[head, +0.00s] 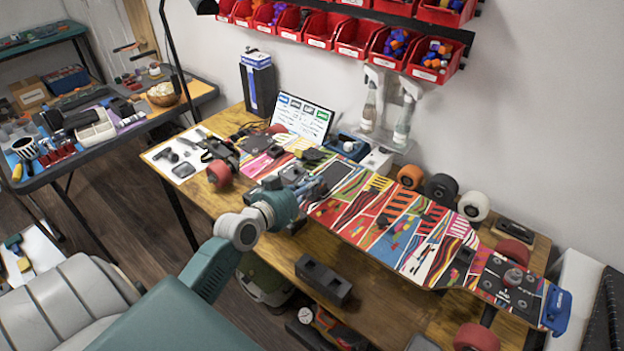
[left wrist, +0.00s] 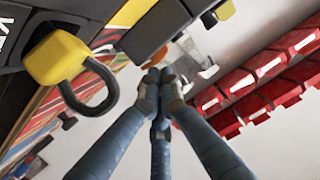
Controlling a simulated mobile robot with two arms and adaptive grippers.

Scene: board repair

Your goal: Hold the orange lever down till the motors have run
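The long electric skateboard (head: 405,225) lies across the wooden bench, with a colourful striped deck and red wheels. My left gripper (head: 318,186) is over the left part of the deck, near dark parts there; its fingers are hard to make out in the head view. In the left wrist view its fingers (left wrist: 160,78) meet at the tips, with nothing seen between them. A yellow block with a dark curved loop (left wrist: 60,58) is left of the fingers there, apart from them. I cannot make out an orange lever or the motors. My right gripper is not in view.
Red bins (head: 355,38) hang on the wall behind the bench. Spray bottles (head: 404,118), a small screen (head: 302,118) and a dark box (head: 258,85) stand at the back. Loose wheels (head: 473,206) sit behind the deck. A black block (head: 322,279) is on the bench in front.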

